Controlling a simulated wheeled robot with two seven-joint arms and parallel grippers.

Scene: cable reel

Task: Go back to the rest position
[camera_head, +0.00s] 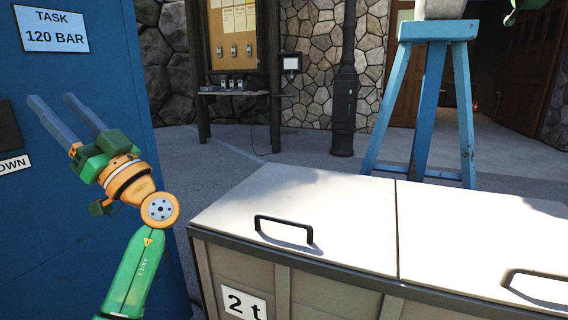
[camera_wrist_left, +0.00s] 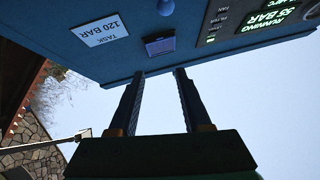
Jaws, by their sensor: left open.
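My left gripper (camera_head: 66,115) is raised in front of the blue cabinet (camera_head: 85,190) at the left of the head view. Its two long fingers are apart, with nothing between them, and point up and to the left. In the left wrist view the fingers (camera_wrist_left: 157,85) are also apart and empty. The blue cabinet (camera_wrist_left: 130,30) fills the top there, upside down, with its "TASK 120 BAR" label (camera_wrist_left: 100,30) and a lit green display (camera_wrist_left: 268,18). My right gripper is not in either view.
A pale chest (camera_head: 300,215) with two lids and black handles (camera_head: 284,229) stands at lower right, marked "2 t". A blue stand (camera_head: 430,110) is behind it. A notice board (camera_head: 232,40) and a dark post (camera_head: 344,100) stand by the stone wall. Grey paving between is clear.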

